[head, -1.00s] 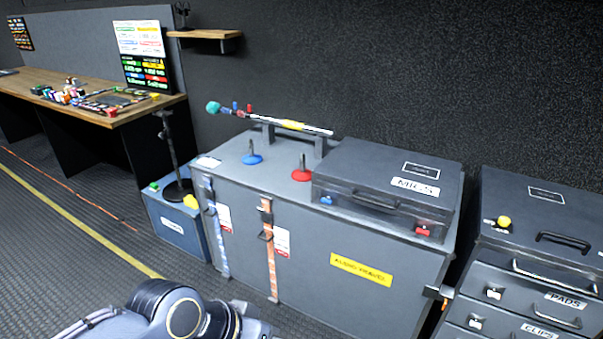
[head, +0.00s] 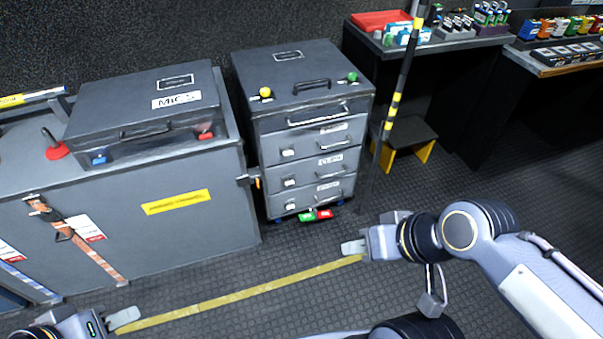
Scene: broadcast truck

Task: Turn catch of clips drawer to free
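The clips drawer (head: 312,171) is the middle one of three labelled drawers in a grey cabinet right of centre in the head view. Its label reads CLIPS and a bar handle runs across its front. Its catch (head: 289,183) is a small white piece at the drawer's left side; its setting is too small to tell. My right gripper (head: 352,247) is in front of and below the cabinet, apart from it, with no object visible in it. My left gripper (head: 124,318) is low at the left, far from the drawer. I cannot make out either finger gap.
A grey case (head: 180,228) with the MICS box (head: 145,105) on top stands close left of the cabinet (head: 303,75). A striped pole (head: 396,95) stands close to its right, with a low step stool (head: 405,133) behind.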

